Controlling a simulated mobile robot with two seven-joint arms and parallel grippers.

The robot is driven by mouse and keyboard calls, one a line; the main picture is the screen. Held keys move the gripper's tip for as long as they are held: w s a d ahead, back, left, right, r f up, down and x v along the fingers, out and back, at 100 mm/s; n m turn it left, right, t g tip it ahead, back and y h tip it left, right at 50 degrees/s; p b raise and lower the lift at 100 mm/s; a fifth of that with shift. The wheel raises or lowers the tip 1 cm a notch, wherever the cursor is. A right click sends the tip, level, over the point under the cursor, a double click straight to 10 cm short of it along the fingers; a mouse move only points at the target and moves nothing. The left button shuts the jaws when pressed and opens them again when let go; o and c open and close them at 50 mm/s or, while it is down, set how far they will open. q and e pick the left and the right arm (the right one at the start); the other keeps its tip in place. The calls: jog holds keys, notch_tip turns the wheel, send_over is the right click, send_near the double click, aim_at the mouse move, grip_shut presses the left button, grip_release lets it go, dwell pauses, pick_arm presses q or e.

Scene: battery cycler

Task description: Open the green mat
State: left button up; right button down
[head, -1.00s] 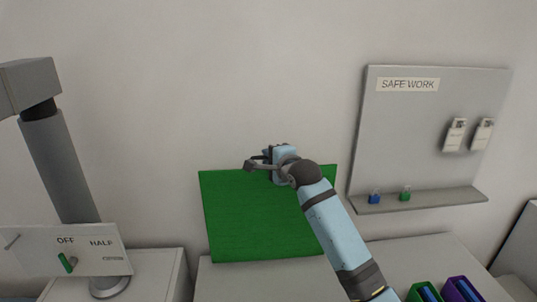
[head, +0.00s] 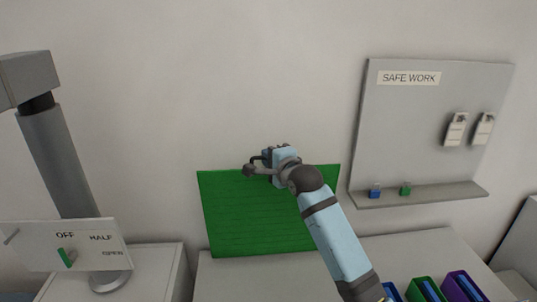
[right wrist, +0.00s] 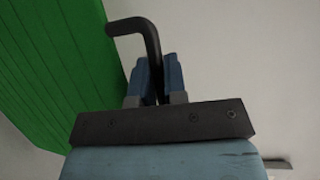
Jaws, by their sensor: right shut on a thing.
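The green mat (head: 248,220) stands as a flat, ribbed sheet against the wall side, its lower edge at the back of the white worktop. It also shows at the left of the right wrist view (right wrist: 50,60). A black bent handle (right wrist: 150,38) is beside the mat's edge. My right gripper (head: 262,164) is at the mat's top edge, in front of it. In the right wrist view its blue fingers (right wrist: 158,78) are shut on the handle. My right arm covers the mat's lower right part. My left gripper is not in view.
A switch panel (head: 85,248) marked OFF, HALF and OPEN, with a green lever, stands at the left beside a grey post (head: 62,160). A SAFE WORK board (head: 430,130) with a shelf hangs at the right. Green (head: 425,291) and purple bins (head: 462,286) stand at the lower right.

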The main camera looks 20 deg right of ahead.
jog(key=s+a+f+n+t+y+b, duration=0.1)
jog(key=s+f+b, duration=0.3)
jog(key=s, duration=0.6)
jog(key=s+a+f+n+t+b, duration=0.1)
jog(key=s+a+f+t+b, duration=0.2)
jog(key=s+b, duration=0.3)
jog(key=shift+s+f+n+t+y, duration=0.4)
jog(key=shift+s+t, duration=0.3)
jog(key=shift+s, duration=1.65)
jog(key=shift+a, duration=0.1)
jog(key=c, duration=1.5)
grip_release()
jog(key=shift+o, duration=0.2)
jog(key=shift+s, duration=0.1)
